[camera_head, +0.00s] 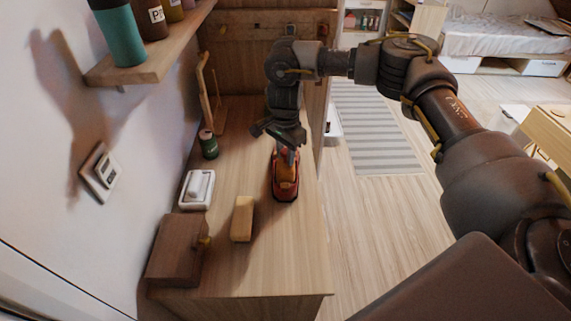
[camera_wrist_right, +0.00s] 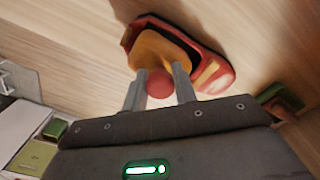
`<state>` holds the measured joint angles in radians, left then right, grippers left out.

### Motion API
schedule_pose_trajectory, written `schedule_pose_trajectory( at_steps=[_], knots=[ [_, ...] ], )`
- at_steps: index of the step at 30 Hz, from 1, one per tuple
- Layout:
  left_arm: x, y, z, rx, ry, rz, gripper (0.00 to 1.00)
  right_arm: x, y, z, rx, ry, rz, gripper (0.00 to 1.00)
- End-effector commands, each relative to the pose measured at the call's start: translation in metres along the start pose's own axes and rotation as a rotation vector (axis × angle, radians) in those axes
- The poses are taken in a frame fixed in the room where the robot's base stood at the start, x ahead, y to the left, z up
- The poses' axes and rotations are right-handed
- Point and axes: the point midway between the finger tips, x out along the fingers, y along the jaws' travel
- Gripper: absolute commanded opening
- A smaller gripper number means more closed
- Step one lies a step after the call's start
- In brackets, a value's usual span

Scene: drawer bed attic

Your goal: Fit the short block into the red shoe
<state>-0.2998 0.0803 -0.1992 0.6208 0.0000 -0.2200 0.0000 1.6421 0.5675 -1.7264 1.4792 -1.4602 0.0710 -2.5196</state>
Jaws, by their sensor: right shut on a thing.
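The red shoe (camera_head: 284,192) stands on the wooden desk, below my right gripper (camera_head: 288,152). It also shows in the right wrist view (camera_wrist_right: 216,76). An orange-tan block (camera_wrist_right: 158,48) with a round reddish knob (camera_wrist_right: 160,84) sits at the shoe's opening; I take it for the short block. My right gripper (camera_wrist_right: 158,86) points down with its fingers on either side of the knob, shut on it. How deep the block sits inside the shoe cannot be told. My left gripper is not in view.
On the desk are a pale wooden block (camera_head: 242,218), a dark brown box (camera_head: 176,250) with a yellowish knob, a white dish (camera_head: 196,190), a green can (camera_head: 208,144) and a wooden frame (camera_head: 208,92). A shelf (camera_head: 160,62) with bottles juts from the left wall. The desk front is clear.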

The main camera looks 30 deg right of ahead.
Motion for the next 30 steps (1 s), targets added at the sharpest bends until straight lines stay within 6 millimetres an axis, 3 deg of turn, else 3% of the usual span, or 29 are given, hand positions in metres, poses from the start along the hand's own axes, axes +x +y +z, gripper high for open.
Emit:
schedule_pose_trajectory(
  at_steps=[10,24,25,30],
  knots=[
    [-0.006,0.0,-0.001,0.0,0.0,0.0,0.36,0.037,0.001,0.001,0.0,-0.001,0.002,0.0],
    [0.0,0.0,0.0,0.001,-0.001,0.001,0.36,0.047,0.0,0.0,-0.001,0.001,-0.001,0.0],
    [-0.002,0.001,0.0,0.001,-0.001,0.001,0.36,0.045,0.0,0.0,-0.001,0.001,-0.001,0.32],
    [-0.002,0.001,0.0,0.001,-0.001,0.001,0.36,0.045,0.0,0.0,-0.001,0.001,0.0,0.49]
  ],
)
